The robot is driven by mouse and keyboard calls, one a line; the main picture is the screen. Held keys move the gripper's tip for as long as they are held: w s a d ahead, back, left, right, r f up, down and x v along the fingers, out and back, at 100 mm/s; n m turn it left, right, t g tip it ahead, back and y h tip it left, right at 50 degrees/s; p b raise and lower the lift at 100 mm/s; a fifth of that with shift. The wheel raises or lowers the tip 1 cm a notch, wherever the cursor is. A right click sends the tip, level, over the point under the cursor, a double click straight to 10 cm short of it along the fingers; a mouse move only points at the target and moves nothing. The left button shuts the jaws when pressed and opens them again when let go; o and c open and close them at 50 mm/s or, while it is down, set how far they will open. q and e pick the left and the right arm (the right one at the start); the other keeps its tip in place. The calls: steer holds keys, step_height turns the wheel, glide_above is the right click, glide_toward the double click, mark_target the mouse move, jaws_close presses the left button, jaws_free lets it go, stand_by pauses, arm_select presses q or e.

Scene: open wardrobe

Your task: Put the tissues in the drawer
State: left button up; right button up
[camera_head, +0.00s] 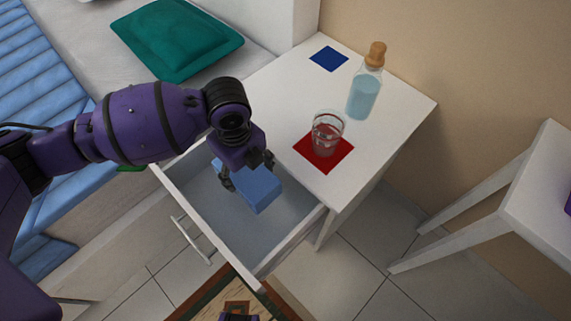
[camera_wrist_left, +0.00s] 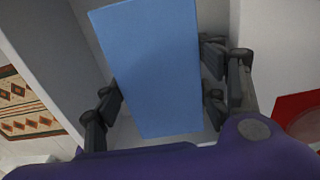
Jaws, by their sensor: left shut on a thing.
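The tissues are a plain blue box (camera_head: 262,192), within the outline of the open drawer (camera_head: 285,247) in the head view. My left gripper (camera_head: 248,172) reaches down from above and is shut on the box. The left wrist view shows the blue box (camera_wrist_left: 150,62) between the finger pads, slightly tilted in the picture. Whether the box touches the drawer floor cannot be told. The gripper hides the box's upper part in the head view. The drawer is pulled out from the white table. My right gripper is not recognisable in view.
On the white tabletop (camera_head: 290,95), a glass (camera_head: 327,135) stands on a red mat, a corked bottle (camera_head: 364,95) stands behind it, and a blue mat (camera_head: 328,59) lies bare. A bed with a green pillow (camera_head: 176,38) is at left. A white stool (camera_head: 545,190) stands at right.

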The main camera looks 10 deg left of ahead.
mark_target(247, 178)
arm_select(q)
step_height(247, 178, down, 3)
steer(key=shift+s+f+b, duration=0.1)
steer(key=shift+b, duration=0.25)
steer(key=shift+f, duration=0.4)
step_height(247, 178, down, 5)
steer(key=shift+r+b, duration=0.1)
steer(key=shift+b, duration=0.9)
arm_select(e)
steer(key=f, duration=0.3)
steer(key=shift+w+d+f, duration=0.1)
steer(key=shift+w, duration=0.25)
arm_select(q)
steer(key=shift+r, duration=0.1)
steer(key=o, duration=1.1)
steer(key=shift+f, duration=0.2)
